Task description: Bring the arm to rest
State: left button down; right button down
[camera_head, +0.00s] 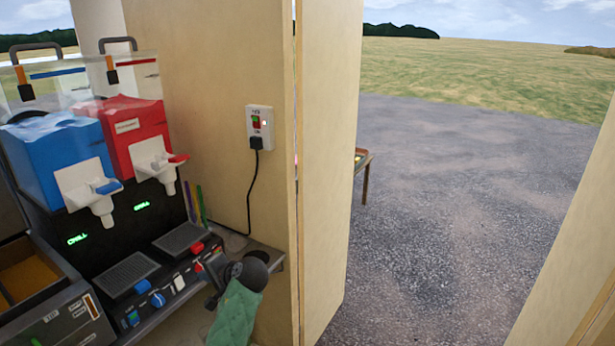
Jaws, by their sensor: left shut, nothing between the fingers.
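My left gripper (212,296) shows small and dark at the front edge of the counter, beside the slush machine's front controls. Its fingers are shut with nothing between them. A dark rounded part of my arm sits just right of it. My right gripper is not in view.
The slush machine with a blue tank (62,160) and a red tank (135,130) stands at left. A dark compartment box (65,322) is at lower left. A wall socket (260,125) has a plugged cable. Beyond the doorway lies open gravel (450,200).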

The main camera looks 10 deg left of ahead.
pick_arm(q)
jog(key=w+d+f+t+h, duration=0.6)
jog(key=w+d+f, duration=0.2)
jog(key=w+f, duration=0.4)
jog(key=s+d+f+n+g+h, duration=0.1)
jog(key=s+d+f+h, duration=0.2)
jog(key=f, duration=0.8)
jog(key=s+d+f+g+h, duration=0.1)
jog(key=s+d+f, duration=0.25)
jog(key=f, duration=0.75)
jog(key=s+d+f+n+g+h, duration=0.1)
jog(key=s+d+f+g+h, duration=0.2)
jog(key=s+f, duration=1.9)
jog(key=s+f+g, duration=0.2)
jog(key=s+f, duration=0.2)
jog(key=s, duration=0.8)
jog(key=s+f+g+y, duration=0.1)
jog(key=s+f, duration=0.4)
jog(key=s, duration=0.8)
jog(key=shift+s+d+f+g, duration=0.2)
jog(key=shift+s+f+g, duration=0.1)
jog(key=shift+g, duration=0.1)
